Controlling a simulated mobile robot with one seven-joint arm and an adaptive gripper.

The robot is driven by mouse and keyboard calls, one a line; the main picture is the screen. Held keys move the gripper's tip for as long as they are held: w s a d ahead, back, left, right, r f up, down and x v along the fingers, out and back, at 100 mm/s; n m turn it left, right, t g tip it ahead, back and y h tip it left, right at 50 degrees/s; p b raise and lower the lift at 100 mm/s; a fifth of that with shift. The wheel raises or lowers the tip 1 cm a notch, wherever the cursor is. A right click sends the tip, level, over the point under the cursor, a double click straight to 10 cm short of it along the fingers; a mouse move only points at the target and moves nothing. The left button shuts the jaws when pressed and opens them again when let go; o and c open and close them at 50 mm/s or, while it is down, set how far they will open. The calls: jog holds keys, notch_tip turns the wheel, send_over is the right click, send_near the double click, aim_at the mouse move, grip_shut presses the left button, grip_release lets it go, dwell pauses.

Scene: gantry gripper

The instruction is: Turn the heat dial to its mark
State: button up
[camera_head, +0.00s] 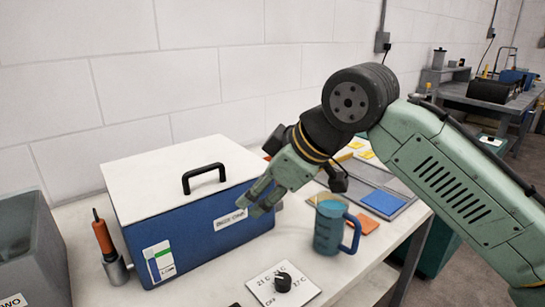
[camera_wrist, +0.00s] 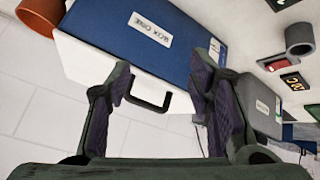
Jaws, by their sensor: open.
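The heat dial (camera_head: 283,282) is a small black knob on a white square plate (camera_head: 266,294) near the table's front. Temperature labels and an off label are printed around it. Its pointer is too small to read, and I cannot tell which label it faces. My gripper (camera_head: 259,199) is open and empty. It hangs in front of the blue box's right part, above and behind the dial, well apart from it. In the wrist view my two fingers (camera_wrist: 163,65) are spread, with the box beyond them. I cannot make out the dial there.
A blue box (camera_head: 190,235) with a white lid and black handle stands behind the dial. A blue mug (camera_head: 329,228) stands to the dial's right. An orange-handled tool (camera_head: 103,238) sits in a holder at left, beside a grey bin (camera_head: 40,245). A grey tray (camera_head: 402,208) lies behind the mug.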

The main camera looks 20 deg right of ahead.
aim_at(284, 278)
jog(key=s+d+f+m+g+h, duration=0.1)
jog(key=s+d+f+m+g, duration=0.15)
jog(key=s+d+f, duration=0.45)
jog(key=shift+g, duration=0.45)
jog(key=x, duration=1.2)
jog(key=shift+s+a+p, duration=0.15)
jog(key=shift+s+p, duration=0.15)
grip_shut()
jog(key=shift+m, duration=0.35)
